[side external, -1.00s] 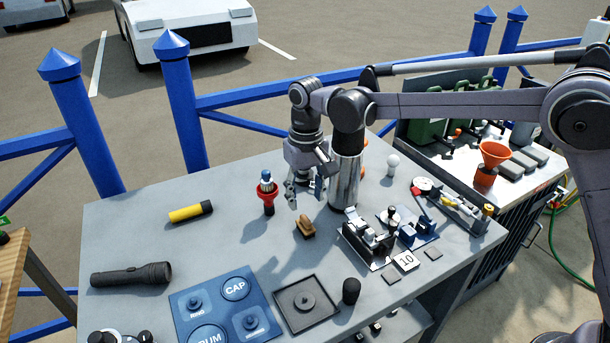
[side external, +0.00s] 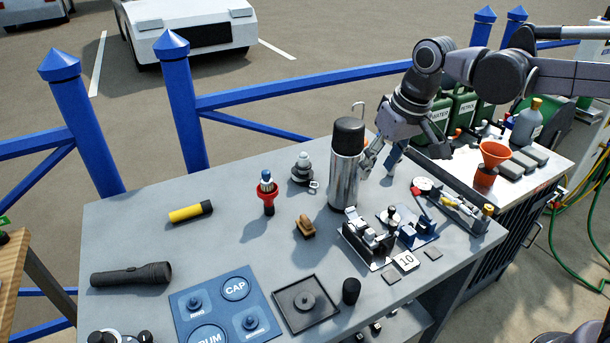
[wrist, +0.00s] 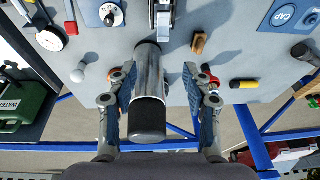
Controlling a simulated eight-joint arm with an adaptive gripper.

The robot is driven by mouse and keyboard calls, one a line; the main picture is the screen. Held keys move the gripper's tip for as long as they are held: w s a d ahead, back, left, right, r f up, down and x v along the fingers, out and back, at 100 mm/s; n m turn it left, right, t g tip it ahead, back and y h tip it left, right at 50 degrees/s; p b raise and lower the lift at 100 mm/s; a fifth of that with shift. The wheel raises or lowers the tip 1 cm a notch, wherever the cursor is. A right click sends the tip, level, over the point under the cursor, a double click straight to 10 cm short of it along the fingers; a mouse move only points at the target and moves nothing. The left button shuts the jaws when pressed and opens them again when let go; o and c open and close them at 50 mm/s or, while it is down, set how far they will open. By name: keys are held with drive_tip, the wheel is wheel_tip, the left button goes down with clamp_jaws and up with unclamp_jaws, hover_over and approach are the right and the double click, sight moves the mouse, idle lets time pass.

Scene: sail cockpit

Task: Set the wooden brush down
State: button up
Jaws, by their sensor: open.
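The small wooden brush (side external: 305,225) lies on the grey workbench (side external: 235,235), near its middle, with nothing holding it. It also shows in the wrist view (wrist: 199,43), right of the steel flask. My gripper (side external: 380,160) is open and empty, above the far right part of the bench, away from the brush. In the wrist view my gripper's fingers (wrist: 158,68) stand apart on either side of the flask in the picture; whether they touch it I cannot tell.
The tall steel flask (side external: 345,175) with a black cap stands close to my gripper. A red-and-blue item (side external: 267,195), a yellow torch (side external: 190,212), a black flashlight (side external: 131,274) and a square tray (side external: 318,325) surround open bench. A clamp-like device (side external: 368,240) sits right of the brush.

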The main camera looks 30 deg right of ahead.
drive_tip(key=s+d+f+t, duration=0.2)
drive_tip(key=s+d, duration=0.2)
drive_tip(key=s, duration=0.2)
drive_tip(key=s+d+f+t, duration=0.1)
drive_tip(key=s+d+f, duration=0.2)
drive_tip(key=s, duration=0.4)
drive_tip(key=shift+d+f+t+h, duration=0.3)
drive_tip(key=shift+d+t, duration=0.1)
drive_tip(key=shift+d, duration=0.25)
drive_tip(key=shift+o, duration=1.3)
drive_tip(key=shift+s+d+f, duration=0.1)
drive_tip(key=shift+s+f, duration=0.05)
drive_tip(key=shift+s, duration=0.15)
drive_tip(key=shift+w, duration=0.1)
